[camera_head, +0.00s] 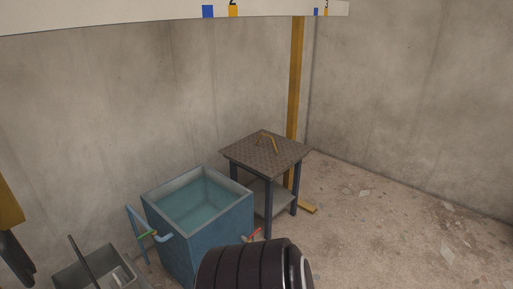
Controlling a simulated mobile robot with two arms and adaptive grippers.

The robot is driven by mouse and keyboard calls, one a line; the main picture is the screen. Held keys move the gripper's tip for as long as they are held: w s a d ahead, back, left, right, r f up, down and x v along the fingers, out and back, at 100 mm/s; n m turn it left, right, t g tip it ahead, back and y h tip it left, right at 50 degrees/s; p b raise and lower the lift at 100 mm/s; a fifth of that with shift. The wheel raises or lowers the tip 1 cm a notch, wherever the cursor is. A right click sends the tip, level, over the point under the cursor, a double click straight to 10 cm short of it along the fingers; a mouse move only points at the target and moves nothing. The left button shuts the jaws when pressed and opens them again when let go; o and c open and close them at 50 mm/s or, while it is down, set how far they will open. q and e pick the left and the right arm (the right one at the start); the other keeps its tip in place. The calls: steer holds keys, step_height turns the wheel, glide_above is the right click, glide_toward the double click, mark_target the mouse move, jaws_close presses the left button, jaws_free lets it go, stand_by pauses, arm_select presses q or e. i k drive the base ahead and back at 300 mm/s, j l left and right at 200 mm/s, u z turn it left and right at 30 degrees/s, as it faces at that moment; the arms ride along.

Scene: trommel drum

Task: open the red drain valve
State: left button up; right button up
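The red drain valve shows as a small red handle (253,238) low on the right side of a blue tank (250,205). Its body is small in view and partly hidden behind a black ribbed round object (250,268). I cannot tell from its angle whether the valve is open or closed. The tank is open at the top and holds bluish-green water (192,205). I make out neither of my grippers in this view.
A pipe fitting with a green and orange part (150,235) is on the tank's left. A dark table (235,155) with a yellow-brown handle (268,140) stands behind right, by a yellow post (296,90). A grey bin (75,280) is bottom left. Rubble-strewn floor (380,235) is open at right.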

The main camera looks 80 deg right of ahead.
mark_target(255, 233)
steer(key=z, duration=2.05)
